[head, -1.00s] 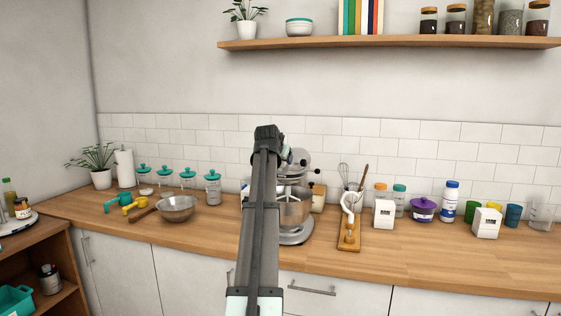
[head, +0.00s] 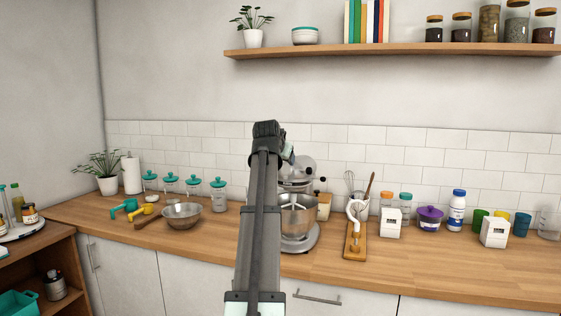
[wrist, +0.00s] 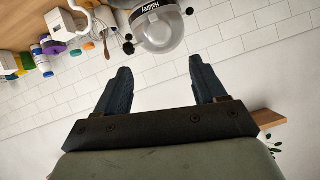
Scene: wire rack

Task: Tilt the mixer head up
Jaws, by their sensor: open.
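The stand mixer stands on the wooden counter in the head view, partly hidden behind my arm. Its silver head (head: 303,172) is above a metal bowl (head: 299,218), with the beater partly visible. Its exact tilt is hard to tell. In the wrist view the rounded mixer head (wrist: 158,30) shows at the top edge, with lettering on it. My gripper (wrist: 160,75) is open and empty, its two dark fingers pointing toward the mixer head but apart from it in the picture. In the head view my arm hides most of the gripper.
Left of the mixer are a metal bowl (head: 182,216) and teal-lidded jars (head: 219,197). Right are a wooden-based stand (head: 355,243), a white box (head: 390,224) and a purple pot (head: 430,219). A wall shelf (head: 400,51) hangs above.

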